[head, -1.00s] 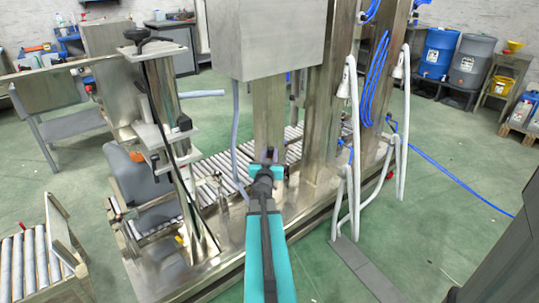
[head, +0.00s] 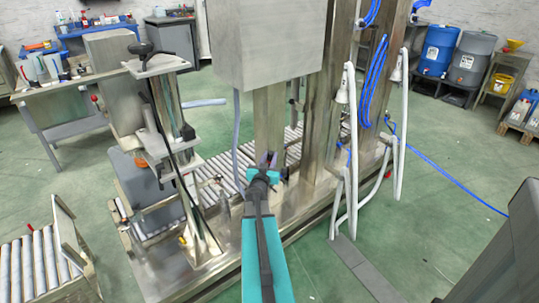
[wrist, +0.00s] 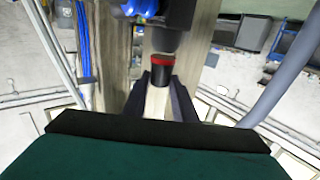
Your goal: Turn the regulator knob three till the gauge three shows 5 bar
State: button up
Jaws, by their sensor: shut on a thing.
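In the wrist view, a dark knob with a red band (wrist: 162,68) sits between the two dark fingers of my gripper (wrist: 162,84). The fingers are shut on it from both sides. I cannot read a number on it, so I cannot tell whether it is regulator knob three. In the head view, my gripper (head: 268,160) is at the steel post (head: 269,120) below the big steel box, and it hides the knob there. No gauge face or reading can be made out in either view.
The steel box (head: 268,45) hangs just above my gripper. A grey hose (head: 238,140) runs down left of the post. White pipes (head: 352,150) and coiled blue hoses (head: 374,85) stand to the right. A roller conveyor (head: 215,170) passes behind.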

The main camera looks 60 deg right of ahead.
jog(key=shift+w+a+r+p, duration=0.1)
jog(key=shift+w+r+p, duration=0.15)
jog(key=shift+p, duration=0.65)
jog(key=shift+a+f+g+p, duration=0.15)
jog(key=shift+f+g+p, duration=0.15)
jog(key=shift+f+p, duration=0.1)
jog(key=o, duration=1.1)
jog(key=shift+s, duration=0.15)
jog(key=shift+c, duration=0.2)
jog(key=shift+v, duration=1.1)
jog(key=p+v, duration=0.4)
jog(key=v, duration=0.7)
jog(key=shift+a, duration=0.25)
